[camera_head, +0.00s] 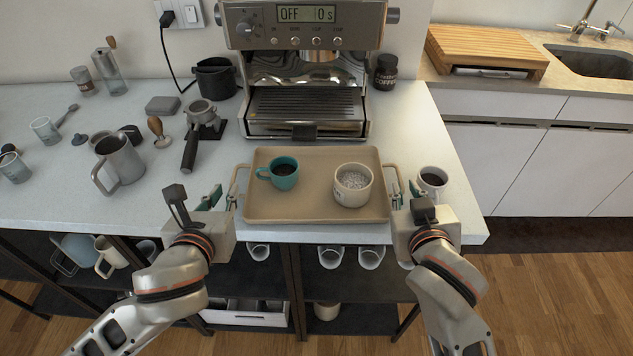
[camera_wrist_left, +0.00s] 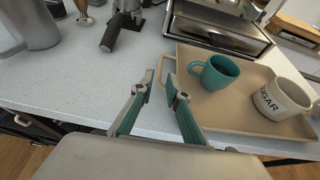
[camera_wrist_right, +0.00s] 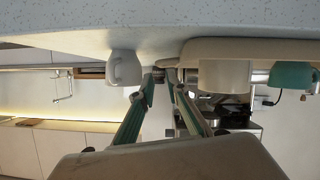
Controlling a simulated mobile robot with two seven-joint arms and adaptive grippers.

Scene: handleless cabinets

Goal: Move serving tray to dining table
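The serving tray (camera_head: 318,210) is tan and lies flat near the front edge of the white counter. It carries a teal cup of dark coffee (camera_head: 284,172) and a white sugar pot (camera_head: 353,185); both also show in the left wrist view, as the teal cup (camera_wrist_left: 218,72) and the sugar pot (camera_wrist_left: 280,100). My left gripper (camera_head: 217,198) is open at the tray's left handle; its fingertips (camera_wrist_left: 159,80) stand apart around the handle's bar. My right gripper (camera_head: 407,193) is open by the right handle; its fingertips (camera_wrist_right: 160,82) are apart, and their contact with the handle is unclear.
A white coffee cup (camera_head: 432,182) stands close to my right gripper. The espresso machine (camera_head: 305,70) is right behind the tray. A metal pitcher (camera_head: 120,160) and portafilter (camera_head: 200,125) are to the left. Wooden floor (camera_head: 560,285) is clear at right. No dining table shows.

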